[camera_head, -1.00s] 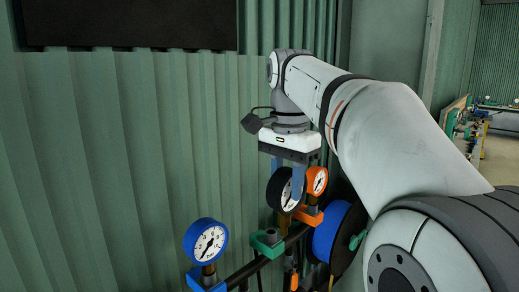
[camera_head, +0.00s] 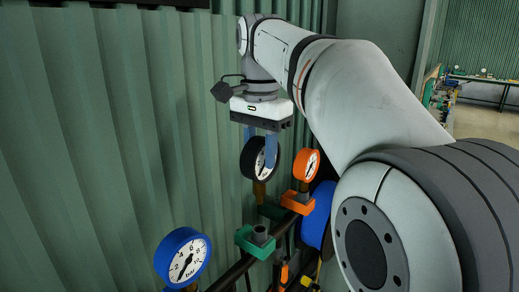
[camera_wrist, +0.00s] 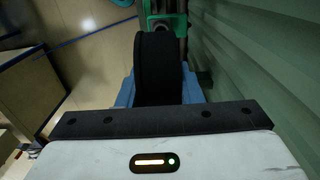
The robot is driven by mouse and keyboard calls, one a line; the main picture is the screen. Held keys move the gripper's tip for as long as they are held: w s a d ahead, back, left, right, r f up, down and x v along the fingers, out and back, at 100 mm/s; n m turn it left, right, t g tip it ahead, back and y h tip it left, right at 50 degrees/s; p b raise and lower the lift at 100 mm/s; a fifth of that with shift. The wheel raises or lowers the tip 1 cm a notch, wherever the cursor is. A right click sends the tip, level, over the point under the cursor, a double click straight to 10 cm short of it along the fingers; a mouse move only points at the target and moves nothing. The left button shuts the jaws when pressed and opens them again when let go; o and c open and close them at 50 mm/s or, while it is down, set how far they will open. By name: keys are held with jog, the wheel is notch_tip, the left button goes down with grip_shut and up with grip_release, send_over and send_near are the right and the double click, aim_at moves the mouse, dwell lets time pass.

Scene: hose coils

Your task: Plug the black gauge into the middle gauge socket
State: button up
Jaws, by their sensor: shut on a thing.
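The black gauge (camera_head: 258,158), with a white dial and a brass stem, is held upright above the rail by my gripper (camera_head: 263,152). The gripper's blue fingers are shut on it. The green middle socket (camera_head: 258,240) stands empty on the rail, lower than the gauge's stem. The gauge is apart from it. In the wrist view the black gauge (camera_wrist: 154,68) shows edge-on between the blue fingers of my gripper (camera_wrist: 158,90), and green parts (camera_wrist: 165,20) show beyond it. The stem's tip is hard to make out against the dark background.
An orange gauge (camera_head: 306,165) stands in an orange socket (camera_head: 298,203) to the right. A blue gauge (camera_head: 183,256) stands at the lower left. A blue hose coil (camera_head: 320,215) hangs beside the rail. The green corrugated wall (camera_head: 90,150) is close behind.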

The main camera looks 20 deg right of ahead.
aim_at(261, 194)
jog(key=shift+f+b, duration=1.8)
jog(key=shift+f, duration=1)
jog(key=shift+f+b, duration=1.25)
jog(key=shift+f, duration=0.6)
jog(key=o, duration=1.2)
jog(key=shift+c, duration=0.2)
jog(key=shift+r, duration=0.15)
jog(key=shift+r+p, duration=2.1)
jog(key=shift+p, duration=0.1)
jog(key=shift+r, duration=0.1)
